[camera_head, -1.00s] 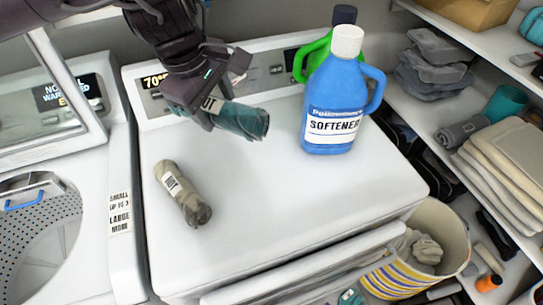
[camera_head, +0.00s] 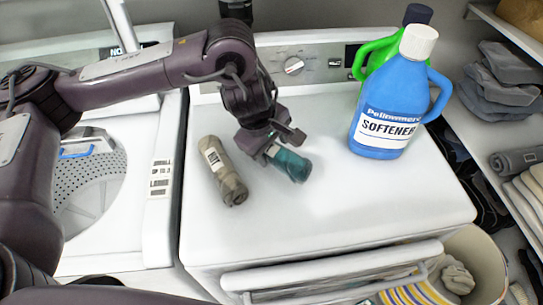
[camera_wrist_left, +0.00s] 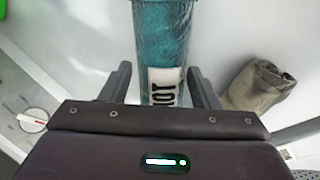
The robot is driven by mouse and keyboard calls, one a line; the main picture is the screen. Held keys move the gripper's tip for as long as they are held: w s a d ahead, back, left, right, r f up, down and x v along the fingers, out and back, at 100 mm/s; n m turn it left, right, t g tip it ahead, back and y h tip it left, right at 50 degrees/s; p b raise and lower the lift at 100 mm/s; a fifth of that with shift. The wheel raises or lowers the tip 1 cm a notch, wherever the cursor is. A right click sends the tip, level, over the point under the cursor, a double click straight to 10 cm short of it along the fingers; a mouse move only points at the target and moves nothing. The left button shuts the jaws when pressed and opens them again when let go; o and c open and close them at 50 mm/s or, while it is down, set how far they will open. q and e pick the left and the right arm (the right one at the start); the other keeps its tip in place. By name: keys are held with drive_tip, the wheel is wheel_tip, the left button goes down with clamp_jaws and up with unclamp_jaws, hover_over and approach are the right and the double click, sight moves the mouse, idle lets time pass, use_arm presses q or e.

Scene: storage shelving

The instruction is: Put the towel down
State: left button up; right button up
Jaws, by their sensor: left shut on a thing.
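A rolled teal towel (camera_head: 291,165) with a white label is held in my left gripper (camera_head: 272,148), low over the white top of the dryer (camera_head: 330,215). I cannot tell whether it touches the surface. In the left wrist view the towel (camera_wrist_left: 163,45) runs between the two fingers of the gripper (camera_wrist_left: 163,88). A rolled grey-brown towel (camera_head: 224,175) with a label lies on the dryer top just left of the gripper, apart from the teal one. It also shows in the left wrist view (camera_wrist_left: 258,88). My right gripper is not seen.
A blue softener bottle (camera_head: 388,105) and a green bottle (camera_head: 375,52) stand at the back right of the dryer top. An open washer (camera_head: 100,175) is at the left. The front dryer top is clear.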

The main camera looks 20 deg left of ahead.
sight(272, 157)
use_arm(q)
drive_tip(key=shift+f, duration=1.7)
drive_tip(key=o, duration=1.1)
drive_tip(key=shift+r, duration=0.1)
drive_tip(key=shift+s+r, duration=0.1)
drive_tip(key=shift+r, duration=0.2)
drive_tip(key=p+v, duration=0.1)
drive_tip(key=v, duration=1)
drive_tip(key=shift+s+a+r, duration=0.1)
